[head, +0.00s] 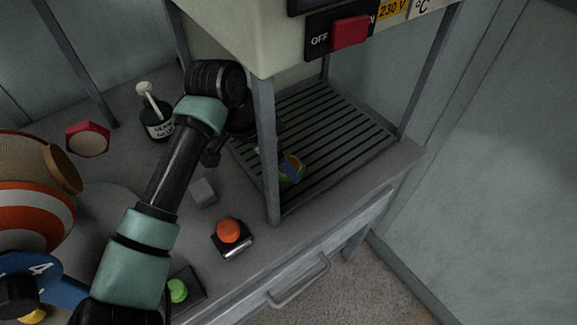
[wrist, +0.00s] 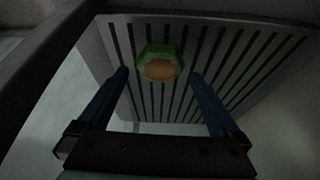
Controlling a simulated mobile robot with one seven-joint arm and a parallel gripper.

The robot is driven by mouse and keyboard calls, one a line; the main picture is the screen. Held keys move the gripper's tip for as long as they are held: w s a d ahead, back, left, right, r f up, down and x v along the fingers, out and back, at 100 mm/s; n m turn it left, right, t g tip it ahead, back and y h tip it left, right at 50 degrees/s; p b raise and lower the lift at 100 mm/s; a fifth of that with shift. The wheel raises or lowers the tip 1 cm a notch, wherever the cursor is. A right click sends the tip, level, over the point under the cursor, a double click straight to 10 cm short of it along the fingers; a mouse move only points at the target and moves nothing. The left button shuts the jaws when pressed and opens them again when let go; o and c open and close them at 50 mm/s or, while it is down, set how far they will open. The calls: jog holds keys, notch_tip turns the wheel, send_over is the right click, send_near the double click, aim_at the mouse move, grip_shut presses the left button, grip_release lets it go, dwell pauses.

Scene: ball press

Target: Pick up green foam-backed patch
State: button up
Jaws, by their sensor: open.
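The green foam-backed patch (wrist: 160,65) is a green hexagon with a tan-orange middle. In the wrist view it lies on the slatted grate, centred between and just beyond my fingertips. In the head view the patch (head: 291,174) shows on the grate behind the front post, partly covered by a blue finger. My gripper (wrist: 159,74) is open, with one blue finger on each side of the patch's line and nothing held. The exact gap between fingertips and patch cannot be told. The post hides part of my gripper in the head view.
The press post (head: 266,155) stands close beside my gripper, with the press housing (head: 230,30) above. The grate (head: 345,150) is otherwise clear. On the bench are a glue bottle (head: 157,122), red hexagon (head: 88,140), grey cube (head: 203,193), orange button (head: 228,231), green button (head: 178,291) and striped ball (head: 40,218).

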jog(key=x, duration=0.2)
jog(key=shift+w+d+f, duration=0.1)
jog(key=shift+f, duration=0.25)
jog(key=c, duration=1.1)
jog(key=shift+r, duration=0.1)
